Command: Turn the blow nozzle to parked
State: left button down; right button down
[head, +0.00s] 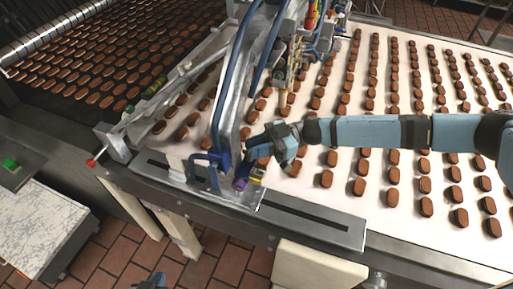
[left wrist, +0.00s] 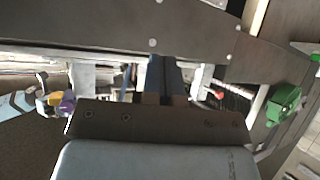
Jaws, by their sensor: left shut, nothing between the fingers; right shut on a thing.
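My right gripper (head: 258,160) reaches in from the right over the belt and is shut at a small part with purple and yellow pieces (head: 241,184) on the front rail. I cannot tell which piece is the blow nozzle; the fingers partly hide the contact. The purple and yellow part also shows at the left of the left wrist view (left wrist: 66,104), beside my blue right arm. My left gripper (head: 150,281) is low at the bottom edge of the head view, over the floor, away from that part. Its closed fingers show in the left wrist view (left wrist: 165,82), with nothing between them.
A metal frame with blue tubes (head: 228,95) stands left of the right gripper. The white belt (head: 400,170) carries rows of brown biscuits. A slotted rail (head: 310,219) runs along the front edge. A red-tipped lever (head: 92,162) sticks out at left. Tiled floor lies in front.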

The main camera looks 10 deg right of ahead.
jog(key=n+g, duration=0.1)
jog(key=n+g+b, duration=0.1)
jog(key=n+g+h+b, duration=0.1)
jog(key=g, duration=0.1)
jog(key=shift+w+a+f, duration=0.15)
jog(key=shift+w+a, duration=0.05)
jog(key=shift+w, duration=0.1)
jog(key=n+g+h+b, duration=0.1)
jog(key=g, duration=0.1)
jog(key=n+g+h+b, duration=0.1)
jog(key=g+b, duration=0.1)
jog(key=shift+w+a+n, duration=0.1)
jog(key=shift+w+n, duration=0.05)
jog(key=shift+n, duration=0.15)
jog(key=shift+w+a+n+g+h+b, duration=0.1)
jog(key=shift+n+g+h+b, duration=0.95)
jog(key=shift+h, duration=0.2)
jog(key=shift+w+a+n+g+h+b, duration=0.1)
jog(key=shift+n+g+h+b, duration=0.9)
jog(key=shift+g+h, duration=0.2)
jog(key=shift+r, duration=0.2)
jog(key=c, duration=1.2)
grip_release()
jog(key=shift+c, duration=0.2)
jog(key=shift+s+d, duration=0.1)
jog(key=shift+d, duration=0.05)
